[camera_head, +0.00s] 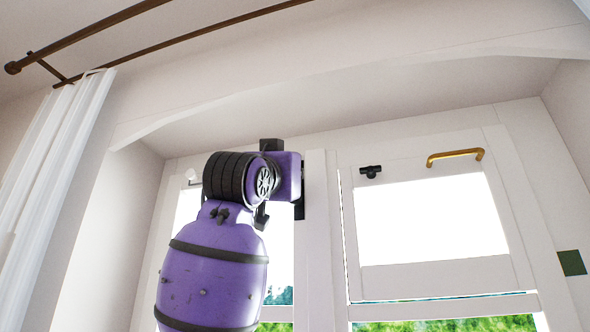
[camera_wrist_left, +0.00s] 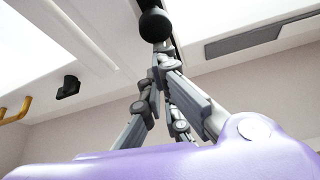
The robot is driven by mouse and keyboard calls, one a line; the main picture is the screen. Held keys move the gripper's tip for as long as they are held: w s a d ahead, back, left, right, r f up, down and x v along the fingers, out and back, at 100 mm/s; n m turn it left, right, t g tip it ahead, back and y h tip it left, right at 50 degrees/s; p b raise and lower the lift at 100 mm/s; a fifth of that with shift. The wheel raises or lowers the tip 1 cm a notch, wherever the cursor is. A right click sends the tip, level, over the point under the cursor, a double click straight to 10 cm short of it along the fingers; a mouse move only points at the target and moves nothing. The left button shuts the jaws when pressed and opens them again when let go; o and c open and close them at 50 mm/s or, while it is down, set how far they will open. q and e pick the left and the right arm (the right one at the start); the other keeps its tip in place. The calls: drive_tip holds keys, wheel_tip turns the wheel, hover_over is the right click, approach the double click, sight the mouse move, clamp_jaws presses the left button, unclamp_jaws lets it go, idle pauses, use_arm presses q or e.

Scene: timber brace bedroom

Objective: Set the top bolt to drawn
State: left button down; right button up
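The bolt shows in the left wrist view as a black ball knob (camera_wrist_left: 155,25) in front of a dark upright strip. My left gripper (camera_wrist_left: 164,52) is there with its grey fingers drawn together, tips right at the knob's lower edge. I cannot tell whether they touch or pinch its stem. In the head view my purple wrist covers the gripper and most of the bolt. A black strip (camera_head: 300,191), which may be part of the bolt, shows at the wrist's right edge by the window's middle post. My right gripper is in neither view.
The right window sash (camera_head: 440,265) carries a small black fitting (camera_head: 370,172) and a brass handle (camera_head: 455,156). A white curtain (camera_head: 55,180) hangs at left under a dark rod (camera_head: 90,35). A dark green square (camera_head: 571,263) is on the right wall.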

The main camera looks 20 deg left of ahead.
use_arm(q)
drive_tip(key=shift+w+f, duration=0.1)
wheel_tip(320, 180, up, 4)
drive_tip(key=s, duration=0.1)
drive_tip(key=v, duration=0.9)
drive_tip(key=shift+s+d+f, duration=0.2)
drive_tip(key=shift+s+d, duration=0.05)
drive_tip(key=shift+s, duration=0.1)
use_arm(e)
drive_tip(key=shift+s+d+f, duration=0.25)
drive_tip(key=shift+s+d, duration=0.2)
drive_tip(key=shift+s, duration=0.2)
